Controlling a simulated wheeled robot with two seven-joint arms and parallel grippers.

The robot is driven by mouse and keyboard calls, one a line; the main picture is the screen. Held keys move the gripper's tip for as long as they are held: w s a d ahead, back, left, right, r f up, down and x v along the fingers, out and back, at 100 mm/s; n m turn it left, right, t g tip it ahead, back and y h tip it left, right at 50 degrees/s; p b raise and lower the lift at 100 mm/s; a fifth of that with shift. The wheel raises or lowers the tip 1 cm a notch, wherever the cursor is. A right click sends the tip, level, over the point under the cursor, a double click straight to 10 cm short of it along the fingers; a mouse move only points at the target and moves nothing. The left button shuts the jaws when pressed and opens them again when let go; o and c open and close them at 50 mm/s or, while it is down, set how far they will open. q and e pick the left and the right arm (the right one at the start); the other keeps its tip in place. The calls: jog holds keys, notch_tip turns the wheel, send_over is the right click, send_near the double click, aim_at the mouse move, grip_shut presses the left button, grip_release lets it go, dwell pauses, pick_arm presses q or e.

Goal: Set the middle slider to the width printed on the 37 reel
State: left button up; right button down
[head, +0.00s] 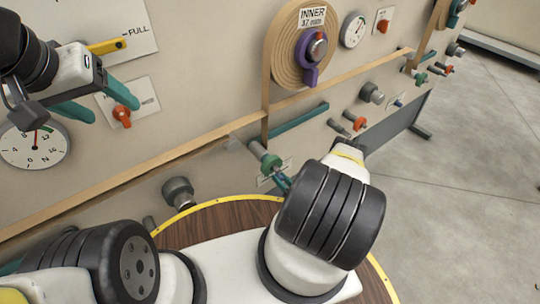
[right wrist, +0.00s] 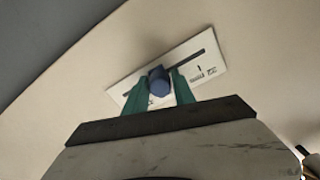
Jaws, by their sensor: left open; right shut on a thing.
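A blue slider knob (right wrist: 159,80) stands in the dark slot of a white scale plate (right wrist: 208,62) in the right wrist view. My right gripper (right wrist: 158,88) is shut on this knob, with one teal finger on each side. In the head view the plate (head: 264,181) is mostly hidden by my right gripper (head: 281,183) and arm. A reel (head: 282,72) of tan strip hangs on the panel, with a label (head: 312,17) reading INNER and a small line that looks like 37 mm. My left gripper (head: 108,108) is open and empty at the upper left, in front of the panel.
A tan strip (head: 170,158) runs across the panel. A grey-green roller (head: 264,157), a dark knob (head: 178,192), an orange knob (head: 122,115) and a dial (head: 35,147) are nearby. A round wooden table (head: 200,222) lies below my arms. Floor is clear at right.

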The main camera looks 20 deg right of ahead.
jog(key=c, duration=1.1)
grip_release()
jog(key=shift+c, duration=0.2)
jog(key=v, duration=0.8)
